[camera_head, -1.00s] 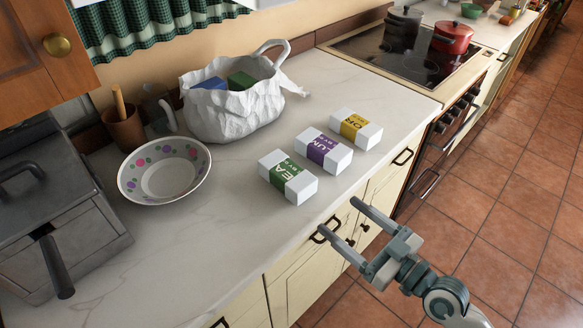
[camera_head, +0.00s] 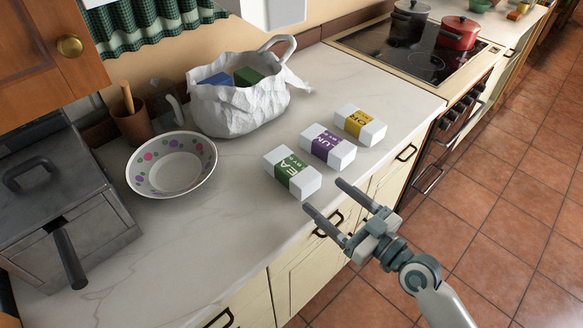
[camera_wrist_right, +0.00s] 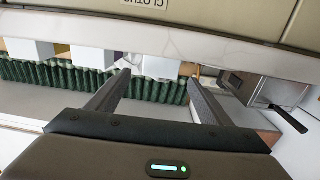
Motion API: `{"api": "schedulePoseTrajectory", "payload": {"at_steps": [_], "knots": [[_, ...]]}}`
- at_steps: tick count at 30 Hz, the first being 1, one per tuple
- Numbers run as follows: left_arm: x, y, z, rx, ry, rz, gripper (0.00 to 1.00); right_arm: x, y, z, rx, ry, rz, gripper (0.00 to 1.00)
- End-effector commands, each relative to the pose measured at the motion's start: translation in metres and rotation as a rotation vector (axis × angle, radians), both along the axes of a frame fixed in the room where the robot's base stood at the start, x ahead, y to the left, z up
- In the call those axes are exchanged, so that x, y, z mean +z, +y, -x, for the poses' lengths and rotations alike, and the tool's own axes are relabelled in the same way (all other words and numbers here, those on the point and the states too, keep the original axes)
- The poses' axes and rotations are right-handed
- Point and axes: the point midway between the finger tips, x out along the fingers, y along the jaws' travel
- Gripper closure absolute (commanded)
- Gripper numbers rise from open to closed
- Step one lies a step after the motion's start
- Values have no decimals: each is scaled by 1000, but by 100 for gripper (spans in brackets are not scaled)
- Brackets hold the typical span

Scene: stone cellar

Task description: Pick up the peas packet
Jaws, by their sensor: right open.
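The peas packet (camera_head: 292,173) is a white block with a green band reading "EA", the rest of the word hidden round the edge. It lies on the counter near the front edge, closest to me in a row of three packets. My right gripper (camera_head: 322,196) is open and empty, its fingers pointing at the packet from the front right. Its tips look close to the packet but apart from it. In the right wrist view the open fingers (camera_wrist_right: 158,78) have nothing between them, with white packets beyond. My left gripper is out of view.
A purple-banded packet (camera_head: 327,147) and a yellow-banded packet (camera_head: 360,124) lie beside it. Behind stand a white bag (camera_head: 237,108) and a spotted bowl (camera_head: 171,164). A grey grill (camera_head: 85,230) stands left, the hob (camera_head: 390,62) back right. Counter in front of the bowl is clear.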

Motion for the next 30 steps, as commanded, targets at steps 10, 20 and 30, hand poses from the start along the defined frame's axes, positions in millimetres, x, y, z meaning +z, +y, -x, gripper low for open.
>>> {"api": "schedulePoseTrajectory", "payload": {"at_steps": [10, 20, 30], "knots": [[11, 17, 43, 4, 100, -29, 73, 3, 37, -39, 0, -1, -2, 27], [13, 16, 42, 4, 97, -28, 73, 0, 46, -48, 0, 0, 1, 27], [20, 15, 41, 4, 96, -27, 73, 4, 51, -54, 0, -1, -1, 27]]}}
